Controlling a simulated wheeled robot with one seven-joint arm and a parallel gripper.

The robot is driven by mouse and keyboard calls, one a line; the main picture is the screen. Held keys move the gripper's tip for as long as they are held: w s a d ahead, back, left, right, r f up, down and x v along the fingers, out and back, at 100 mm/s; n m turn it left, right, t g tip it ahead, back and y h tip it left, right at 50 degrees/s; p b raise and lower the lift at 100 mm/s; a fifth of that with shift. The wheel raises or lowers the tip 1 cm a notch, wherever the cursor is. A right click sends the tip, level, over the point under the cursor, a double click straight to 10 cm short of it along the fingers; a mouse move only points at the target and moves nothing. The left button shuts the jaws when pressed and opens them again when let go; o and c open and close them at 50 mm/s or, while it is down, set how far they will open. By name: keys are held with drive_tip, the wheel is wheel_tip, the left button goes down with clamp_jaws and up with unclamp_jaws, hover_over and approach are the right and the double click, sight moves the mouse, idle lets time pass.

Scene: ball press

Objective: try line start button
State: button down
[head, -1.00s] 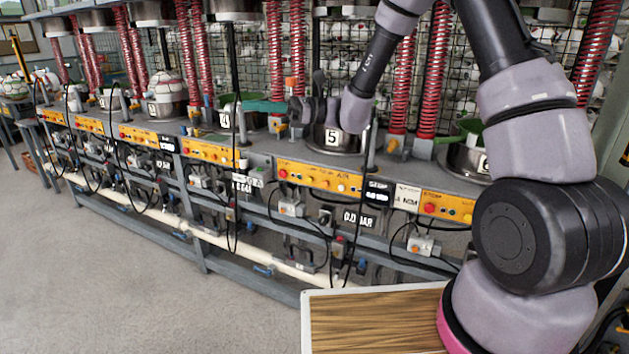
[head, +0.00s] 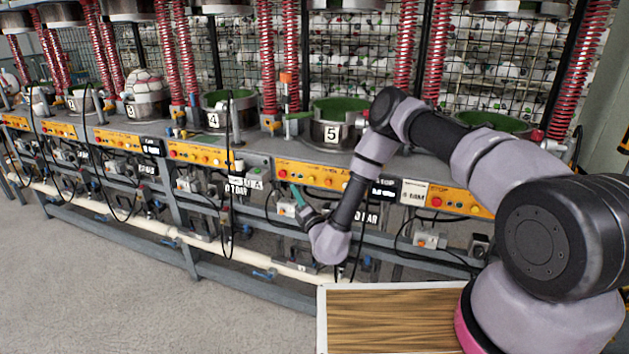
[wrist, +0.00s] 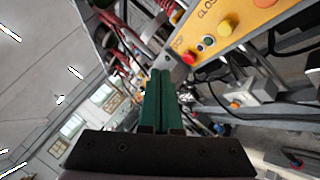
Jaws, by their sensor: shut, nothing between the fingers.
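An orange control panel (head: 312,174) with a row of buttons runs along the bench edge below press 5 (head: 333,133). Its red button (head: 283,172) is at the left end. In the wrist view, the panel (wrist: 262,18) shows a red button (wrist: 188,57), a dark green one (wrist: 209,41) and a yellow one (wrist: 229,27). I cannot read which is line start. My gripper (head: 294,188) has its teal fingers shut and empty, pointing up just below the panel's left part. In the wrist view, the fingertips (wrist: 162,74) are apart from the red button, to its left.
A grey box with an orange button (wrist: 235,104) is right of the fingers in the wrist view. Black cables hang before the bench. A white pipe (head: 110,212) runs low along the frame. A wood-topped surface (head: 390,318) lies in front. The floor at left is clear.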

sight(311, 179)
drive_tip(key=shift+s+d+f+m+h, duration=0.1)
drive_tip(key=shift+d+f+m+h, duration=0.2)
drive_tip(key=shift+f, duration=0.3)
drive_tip(key=shift+d+f+m+h, duration=0.2)
drive_tip(key=shift+f+h, duration=0.2)
drive_tip(key=shift+f, duration=0.2)
drive_tip(key=w+d, duration=0.3)
drive_tip(key=w, duration=0.5)
drive_tip(key=shift+w, duration=0.15)
idle(1.4)
drive_tip(key=shift+w+d, duration=0.15)
drive_tip(key=shift+w, duration=0.25)
drive_tip(key=shift+w+d, duration=0.2)
drive_tip(key=shift+w, duration=0.25)
idle(0.5)
idle(0.4)
drive_tip(key=shift+s+a, duration=0.3)
drive_tip(key=shift+s, duration=0.55)
